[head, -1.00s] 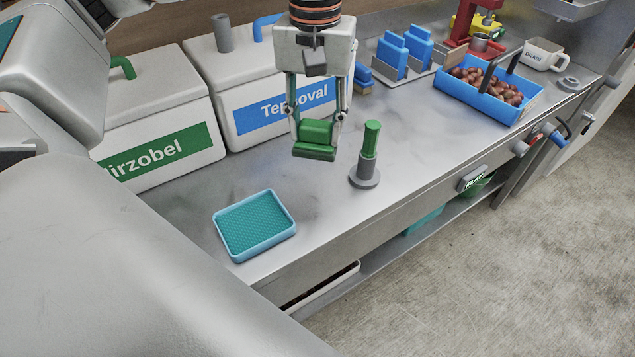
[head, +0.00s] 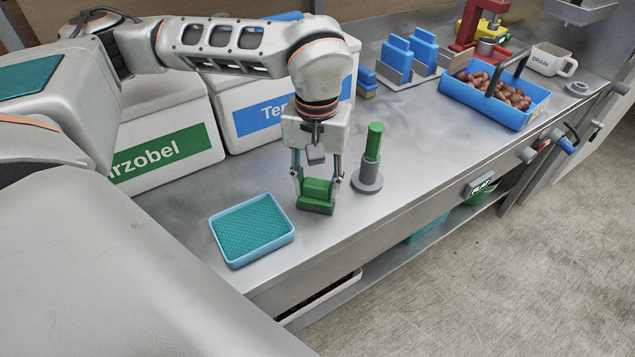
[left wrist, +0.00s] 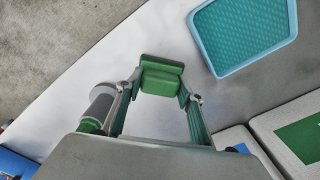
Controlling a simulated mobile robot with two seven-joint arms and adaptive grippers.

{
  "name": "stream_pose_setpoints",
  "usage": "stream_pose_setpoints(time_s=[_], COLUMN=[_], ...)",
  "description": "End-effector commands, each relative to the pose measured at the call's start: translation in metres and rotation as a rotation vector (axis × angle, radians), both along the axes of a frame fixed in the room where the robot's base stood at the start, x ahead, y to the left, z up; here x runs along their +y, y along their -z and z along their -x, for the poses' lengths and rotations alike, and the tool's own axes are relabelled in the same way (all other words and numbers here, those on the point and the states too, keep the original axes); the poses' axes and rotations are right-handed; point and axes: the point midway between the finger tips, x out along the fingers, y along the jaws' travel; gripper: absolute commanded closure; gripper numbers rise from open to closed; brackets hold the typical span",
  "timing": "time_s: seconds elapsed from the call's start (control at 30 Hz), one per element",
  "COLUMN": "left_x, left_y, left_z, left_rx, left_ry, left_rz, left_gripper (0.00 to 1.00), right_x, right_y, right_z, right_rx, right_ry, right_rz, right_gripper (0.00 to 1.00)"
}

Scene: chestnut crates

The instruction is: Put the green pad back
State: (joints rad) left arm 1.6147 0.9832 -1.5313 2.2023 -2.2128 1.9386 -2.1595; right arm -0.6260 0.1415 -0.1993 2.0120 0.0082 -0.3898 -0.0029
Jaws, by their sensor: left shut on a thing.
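The green pad (head: 317,191) is a small block with a darker underside. My left gripper (head: 316,186) is shut on it, with one finger at each end. The left wrist view also shows the pad (left wrist: 161,78) between the fingertips. The pad is low over the steel counter, just right of the teal tray; I cannot tell whether it touches the counter. The shallow teal tray (head: 229,261) has a textured floor and is empty. It also shows in the left wrist view (left wrist: 209,58), apart from the pad. My right gripper is not in view.
A green-topped post on a grey round base (head: 368,183) stands close right of the gripper. White bins with green (head: 157,158) and blue labels line the back. A blue basket of chestnuts (head: 487,111) stands farther right. The counter's front edge is near the tray.

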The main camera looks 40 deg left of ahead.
Motion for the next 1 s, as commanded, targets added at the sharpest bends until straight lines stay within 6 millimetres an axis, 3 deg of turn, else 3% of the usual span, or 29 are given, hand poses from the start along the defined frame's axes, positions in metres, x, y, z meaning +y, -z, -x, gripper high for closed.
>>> stream_pose_setpoints(time_s=[0.3, 0.33, 0.37, 0.77, 1.0], left_x=[0.0, 0.0, 0.0, 0.0, 0.0], left_y=[0.003, 0.002, 0.002, -0.001, -0.036], left_z=[0.0, 0.0, 0.0, 0.0, -0.001], left_rx=[-0.001, -0.001, -0.002, -0.002, -0.009], left_ry=[0.0, 0.0, 0.0, 0.0, 0.001], left_rz=[0.0, 0.0, -0.001, 0.0, 0.001], left_gripper=[0.83, 0.55, 0.47, 0.46, 0.46], right_x=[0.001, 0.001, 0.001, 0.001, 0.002], right_y=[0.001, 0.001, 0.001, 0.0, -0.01], right_z=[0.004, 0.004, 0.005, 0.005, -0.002], right_rx=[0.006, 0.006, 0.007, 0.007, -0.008], right_ry=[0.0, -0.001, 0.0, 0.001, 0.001], right_rz=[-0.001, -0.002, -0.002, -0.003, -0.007], right_gripper=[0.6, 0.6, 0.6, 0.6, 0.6])
